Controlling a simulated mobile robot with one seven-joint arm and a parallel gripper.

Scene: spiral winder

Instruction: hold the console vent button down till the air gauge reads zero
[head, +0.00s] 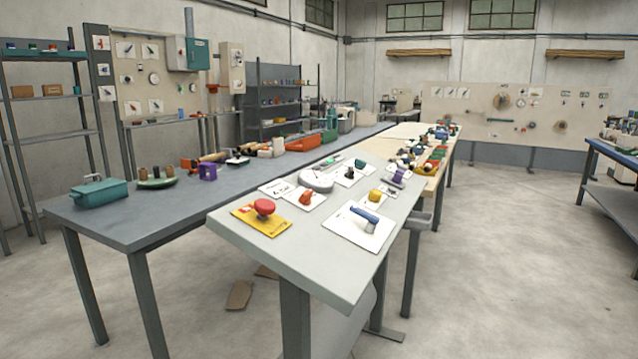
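The console (300,255) is a sloping pale grey panel on dark legs in the middle of the head view. A red mushroom button (264,208) sits on a yellow plate at its near left corner. A white round gauge (317,181) is further back; its reading is too small to make out. An orange-red knob (306,197) on a white plate is just in front of the gauge. A yellow button (375,195) is to the right. A blue lever (365,214) stands on a white plate. I cannot tell which control is the vent button. My gripper is not in view.
A long grey bench (140,222) runs behind the console on the left, with a teal box (100,192) and several small parts on it. Brown scraps (239,295) lie on the floor under the console. Open concrete floor (510,270) lies to the right, before a dark blue bench (615,160).

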